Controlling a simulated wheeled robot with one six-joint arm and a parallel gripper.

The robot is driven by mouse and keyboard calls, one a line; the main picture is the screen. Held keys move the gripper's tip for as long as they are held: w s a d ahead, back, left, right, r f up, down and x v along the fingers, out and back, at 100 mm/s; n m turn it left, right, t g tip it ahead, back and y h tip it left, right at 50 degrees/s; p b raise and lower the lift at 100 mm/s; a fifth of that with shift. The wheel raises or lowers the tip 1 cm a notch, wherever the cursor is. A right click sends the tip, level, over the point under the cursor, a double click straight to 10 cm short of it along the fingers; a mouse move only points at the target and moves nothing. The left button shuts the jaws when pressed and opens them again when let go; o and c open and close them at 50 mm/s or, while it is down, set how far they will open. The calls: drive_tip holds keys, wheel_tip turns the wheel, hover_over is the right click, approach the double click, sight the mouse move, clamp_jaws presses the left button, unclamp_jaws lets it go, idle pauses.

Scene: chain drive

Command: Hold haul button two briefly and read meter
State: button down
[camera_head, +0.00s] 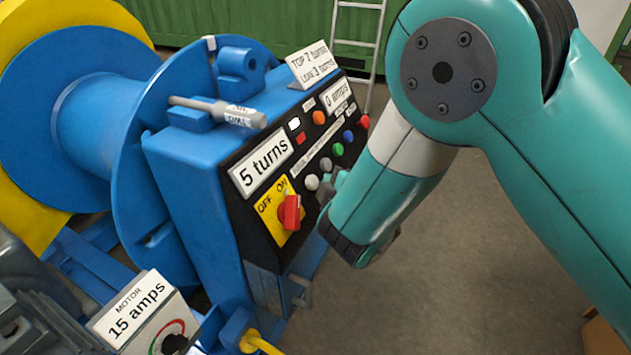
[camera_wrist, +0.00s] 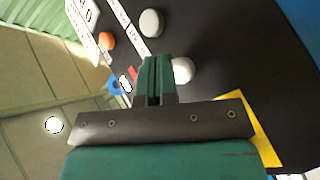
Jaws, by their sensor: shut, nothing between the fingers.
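A black control panel (camera_head: 262,160) on the blue winch housing carries a slanting row of buttons: white (camera_head: 312,182), grey (camera_head: 326,163), green (camera_head: 338,149), blue (camera_head: 348,136) and red (camera_head: 363,121). Their small labels are unreadable, so I cannot tell which is haul button two. One display reads "5 turns" (camera_head: 262,163); a meter (camera_head: 339,92) reads "0 amps". My gripper (camera_head: 326,188) is shut and empty, its tips close to the white and grey buttons. In the wrist view, the tips (camera_wrist: 153,62) lie beside a pale button (camera_wrist: 183,70); contact is unclear.
A red switch (camera_head: 289,212) sits on a yellow OFF/ON plate below the buttons. A motor box (camera_head: 145,315) reads "15 amps" at lower left. A grey tagged handle (camera_head: 222,111) lies on the housing.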

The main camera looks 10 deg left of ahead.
drive_tip(key=shift+a, duration=0.1)
idle(0.3)
drive_tip(key=shift+w+a+f, duration=0.15)
drive_tip(key=shift+a+f, duration=0.05)
drive_tip(key=shift+a, duration=0.1)
drive_tip(key=shift+w+a+f, duration=0.15)
drive_tip(key=shift+a+f, duration=0.05)
drive_tip(key=shift+a, duration=0.2)
idle(0.7)
idle(2.4)
drive_tip(key=shift+s+d+r, duration=0.15)
drive_tip(key=shift+d+r, duration=0.05)
drive_tip(key=shift+d, duration=0.2)
drive_tip(key=shift+s+d+r, duration=0.15)
drive_tip(key=shift+d+r, duration=0.05)
drive_tip(key=shift+d, duration=0.2)
drive_tip(key=shift+s+d+r, duration=0.25)
drive_tip(key=shift+d+r, duration=0.15)
drive_tip(key=shift+d, duration=0.3)
drive_tip(key=shift+s+d+r, duration=0.25)
drive_tip(key=shift+d+r, duration=0.1)
drive_tip(key=shift+d, duration=0.35)
drive_tip(key=shift+s+d+r, duration=0.25)
drive_tip(key=shift+d+r, duration=0.15)
drive_tip(key=shift+d, duration=0.3)
